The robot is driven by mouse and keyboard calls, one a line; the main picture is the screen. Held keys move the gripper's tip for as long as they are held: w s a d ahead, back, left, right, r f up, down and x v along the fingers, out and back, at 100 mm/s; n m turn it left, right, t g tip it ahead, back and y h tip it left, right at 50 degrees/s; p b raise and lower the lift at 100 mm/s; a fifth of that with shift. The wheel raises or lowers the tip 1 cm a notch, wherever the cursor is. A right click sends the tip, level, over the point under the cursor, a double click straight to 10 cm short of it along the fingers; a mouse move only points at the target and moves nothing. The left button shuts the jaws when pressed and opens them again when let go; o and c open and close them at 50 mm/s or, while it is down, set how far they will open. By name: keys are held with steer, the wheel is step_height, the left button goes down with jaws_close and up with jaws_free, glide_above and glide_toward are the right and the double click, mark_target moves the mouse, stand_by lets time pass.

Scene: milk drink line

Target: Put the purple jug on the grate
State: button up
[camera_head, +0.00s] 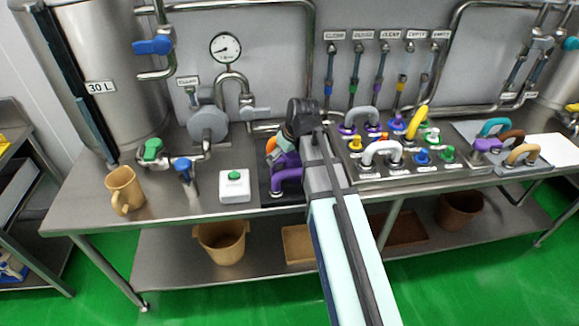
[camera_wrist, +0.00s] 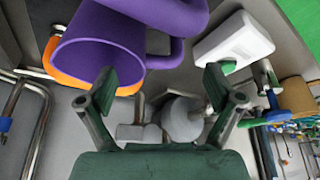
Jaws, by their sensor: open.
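The purple jug (camera_head: 288,162) stands on the bench, partly hidden by my arm in the head view. In the wrist view the purple jug (camera_wrist: 140,45) is large at the upper left, its open mouth facing the camera and its handle to the right. My gripper (camera_wrist: 160,86) is open and empty. Its fingers are spread near the jug, and nothing shows between them as held. I cannot make out the grate for certain.
A white box with a green button (camera_head: 235,186) sits left of the jugs. A tan jug (camera_head: 124,188) stands at the bench's left end, below the steel tank (camera_head: 110,80). A panel of coloured fittings (camera_head: 420,172) lies to the right. Bench between tan jug and box is partly free.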

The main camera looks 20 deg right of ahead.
mark_target(280, 161)
steer(key=shift+p+x, duration=1)
steer(key=shift+x, duration=1.55)
steer(key=shift+a, duration=0.1)
steer(key=c, duration=1.7)
steer(key=shift+o, duration=0.2)
steer(key=shift+w+r, duration=0.1)
